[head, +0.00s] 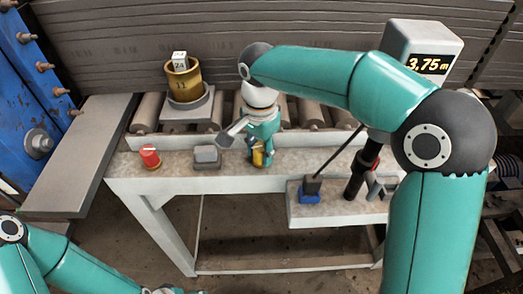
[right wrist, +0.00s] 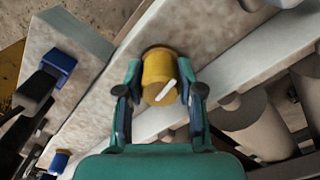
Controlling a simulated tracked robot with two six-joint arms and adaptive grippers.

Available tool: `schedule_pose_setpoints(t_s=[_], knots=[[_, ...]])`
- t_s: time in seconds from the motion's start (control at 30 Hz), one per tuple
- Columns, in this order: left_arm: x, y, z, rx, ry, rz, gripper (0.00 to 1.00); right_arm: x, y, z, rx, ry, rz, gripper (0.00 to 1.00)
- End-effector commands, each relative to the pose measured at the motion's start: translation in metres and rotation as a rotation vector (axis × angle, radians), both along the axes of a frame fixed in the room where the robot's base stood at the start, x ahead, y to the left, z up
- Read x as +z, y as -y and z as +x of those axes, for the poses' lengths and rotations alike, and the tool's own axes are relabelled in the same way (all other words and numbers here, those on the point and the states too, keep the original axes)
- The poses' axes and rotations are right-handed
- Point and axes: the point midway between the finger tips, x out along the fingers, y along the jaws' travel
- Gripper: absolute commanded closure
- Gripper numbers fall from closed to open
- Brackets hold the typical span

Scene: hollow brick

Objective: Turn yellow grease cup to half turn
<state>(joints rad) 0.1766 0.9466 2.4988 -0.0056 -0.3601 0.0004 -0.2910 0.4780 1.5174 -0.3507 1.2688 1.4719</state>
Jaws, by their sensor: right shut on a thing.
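The yellow grease cup (right wrist: 158,72) stands on the grey bench ledge, with a white line on its top that runs slantwise in the right wrist view. My right gripper (right wrist: 160,100) is shut on it, one finger on each side. In the head view the cup (head: 258,155) is mostly hidden by my right gripper (head: 259,162), which reaches down from above at the bench's front edge. A red cup (head: 150,157) with a white mark stands at the ledge's left end. Of my left arm only links show at the bottom left; its fingers are out of the picture.
A grey block (head: 207,156) sits on the ledge between the cups. A lower shelf at right holds a blue-based block (head: 310,191) and a dark post. Behind, a brass pot (head: 183,81) stands on a grey slab on the rollers. A display (head: 428,65) reads 3.75 m.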

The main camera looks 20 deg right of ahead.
Motion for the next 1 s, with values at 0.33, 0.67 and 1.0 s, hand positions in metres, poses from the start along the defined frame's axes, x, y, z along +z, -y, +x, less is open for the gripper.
schedule_pose_setpoints(t_s=[0.33,0.67,1.0], knots=[[-0.0016,0.0000,0.0000,0.000,0.000,0.000,0.24,0.0003,0.0005,0.0003,-0.174,0.001,-0.002,0.98],[-0.0017,0.0000,0.0000,0.000,0.000,0.000,0.24,0.0004,0.0006,0.0004,-0.209,0.001,-0.003,0.98],[-0.0017,0.0000,0.0000,0.000,0.000,0.000,0.24,0.0004,0.0003,0.0004,-0.208,0.001,-0.002,0.47]])
